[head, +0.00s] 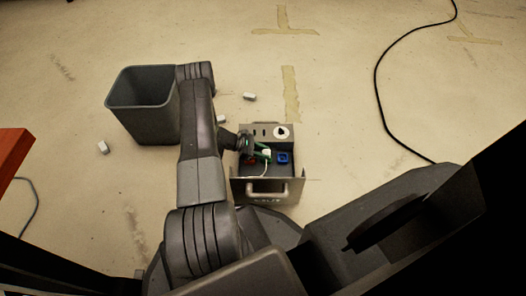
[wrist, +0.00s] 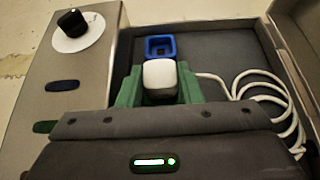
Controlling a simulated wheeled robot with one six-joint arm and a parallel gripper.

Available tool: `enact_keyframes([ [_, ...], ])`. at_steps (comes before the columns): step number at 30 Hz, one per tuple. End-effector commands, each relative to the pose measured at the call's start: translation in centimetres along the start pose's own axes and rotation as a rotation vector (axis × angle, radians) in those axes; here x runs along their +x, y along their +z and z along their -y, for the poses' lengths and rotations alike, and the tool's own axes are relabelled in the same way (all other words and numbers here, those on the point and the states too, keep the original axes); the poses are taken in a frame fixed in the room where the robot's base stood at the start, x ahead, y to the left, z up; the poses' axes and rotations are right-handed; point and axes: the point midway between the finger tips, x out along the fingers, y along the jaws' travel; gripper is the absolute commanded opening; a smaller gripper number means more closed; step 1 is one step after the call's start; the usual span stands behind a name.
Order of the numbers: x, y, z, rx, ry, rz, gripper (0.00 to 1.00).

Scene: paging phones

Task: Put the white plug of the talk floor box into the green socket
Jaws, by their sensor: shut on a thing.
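The talk floor box (head: 240,184) is an open grey metal box on the floor with a front handle. My gripper (wrist: 160,92) reaches into it from the left in the head view, its green fingers shut on the white plug (wrist: 158,73). The plug also shows in the head view (head: 267,153). Its white cable (wrist: 270,82) runs right and lies in loops inside the box in the wrist view. The blue socket (wrist: 160,47) is just beyond the plug. I cannot make out the green socket; the plug and fingers cover that middle area. Whether the plug touches a socket is hidden.
A red socket (head: 250,160) lies left of the plug. The box's panel carries a black knob (wrist: 70,22) on a white disc. A grey bin (head: 143,120) stands left of my arm. Small white blocks (head: 249,97) and a black cable (head: 378,72) lie on the floor.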

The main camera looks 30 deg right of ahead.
Motion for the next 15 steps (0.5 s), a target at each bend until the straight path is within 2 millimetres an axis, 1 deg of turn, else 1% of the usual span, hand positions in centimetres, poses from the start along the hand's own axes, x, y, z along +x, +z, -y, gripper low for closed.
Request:
enact_keyframes([
  [1, 0.36, -0.74, 0.15, -0.009, 0.001, -0.009, 0.09],
  [15, 0.79, -1.52, 0.06, -0.011, 0.003, -0.010, 0.09],
])
